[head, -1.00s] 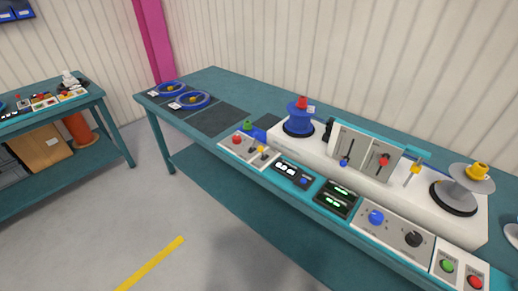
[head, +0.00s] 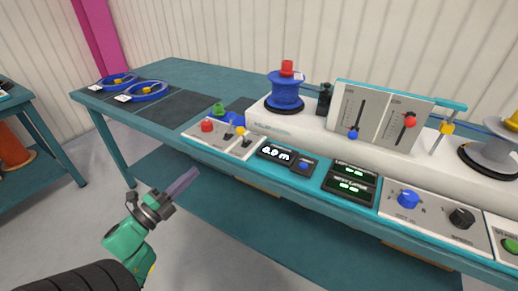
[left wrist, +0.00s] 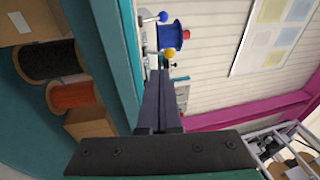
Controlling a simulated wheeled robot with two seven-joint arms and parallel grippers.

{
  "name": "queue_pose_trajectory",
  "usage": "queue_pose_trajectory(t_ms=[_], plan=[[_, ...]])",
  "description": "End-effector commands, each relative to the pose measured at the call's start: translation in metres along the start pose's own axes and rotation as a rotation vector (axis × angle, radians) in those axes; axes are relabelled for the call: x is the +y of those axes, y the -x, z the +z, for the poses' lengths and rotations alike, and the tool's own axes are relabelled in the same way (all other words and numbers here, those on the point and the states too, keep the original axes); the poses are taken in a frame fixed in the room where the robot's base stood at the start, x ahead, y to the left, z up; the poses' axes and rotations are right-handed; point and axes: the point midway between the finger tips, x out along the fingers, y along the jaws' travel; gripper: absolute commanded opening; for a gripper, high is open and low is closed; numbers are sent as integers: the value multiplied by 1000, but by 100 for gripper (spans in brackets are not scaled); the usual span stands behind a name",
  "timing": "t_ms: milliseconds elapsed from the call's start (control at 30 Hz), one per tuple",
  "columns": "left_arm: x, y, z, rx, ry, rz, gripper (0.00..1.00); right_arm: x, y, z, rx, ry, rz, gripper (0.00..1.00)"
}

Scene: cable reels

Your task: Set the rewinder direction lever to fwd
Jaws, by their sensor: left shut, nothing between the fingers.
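The rewinder bench carries several controls, and its labels are too small to read, so I cannot tell which is the direction lever. An upright grey panel has a blue-knobbed lever (head: 353,134) low and a red-knobbed lever (head: 409,121) higher. My left gripper (head: 190,176) is shut and empty, in front of the bench edge, below the left panel. In the left wrist view its fingers (left wrist: 160,78) point towards a yellow ball knob (left wrist: 169,53), apart from it.
A blue reel (head: 286,90) stands behind the left panel and a grey reel (head: 489,146) at the right. A blue knob (head: 408,199) and black knob (head: 461,217) sit on the front right panel. Dark mats (head: 184,105) lie at the bench's left.

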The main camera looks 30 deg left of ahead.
Motion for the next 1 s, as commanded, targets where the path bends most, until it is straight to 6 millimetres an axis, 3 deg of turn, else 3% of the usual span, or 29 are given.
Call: queue_pose_trajectory(t_ms=[33,133,467,567,1000], plan=[[-4,0,-5,26,-37,-17,0,-1,-8,0,0,0,-1,50],[-15,-1,-9,45,-64,-29,0,-1,-6,0,0,0,-1,50],[-16,-7,-9,44,-59,-31,0,5,-2,1,-1,3,7,50],[-17,-20,-10,44,-58,-32,0,5,0,0,0,3,7,50],[-20,-115,-13,42,-58,-31,0,5,14,-1,0,2,6,50]])
